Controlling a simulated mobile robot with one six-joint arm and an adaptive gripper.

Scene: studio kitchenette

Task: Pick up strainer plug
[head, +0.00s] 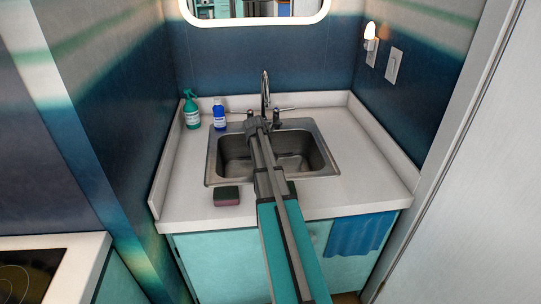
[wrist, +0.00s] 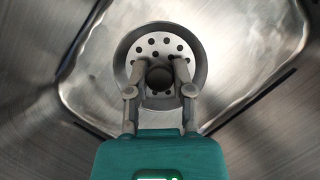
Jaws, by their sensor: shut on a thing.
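The strainer plug (wrist: 158,45) shows in the wrist view as a round metal disc with several holes and a dark knob in the middle. It is at the drain in the bottom of the steel sink (head: 228,157). My gripper (wrist: 160,75) has its two fingers on either side of the knob, shut on it. I cannot tell whether the plug is seated or slightly raised. In the head view my arm reaches over the sink and hides the plug and the fingers.
A faucet (head: 265,90) with two handles stands behind the sink. A green spray bottle (head: 191,112) and a blue bottle (head: 219,117) stand at the back left. A sponge (head: 227,196) lies on the counter's front left. The right counter (head: 365,165) is clear.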

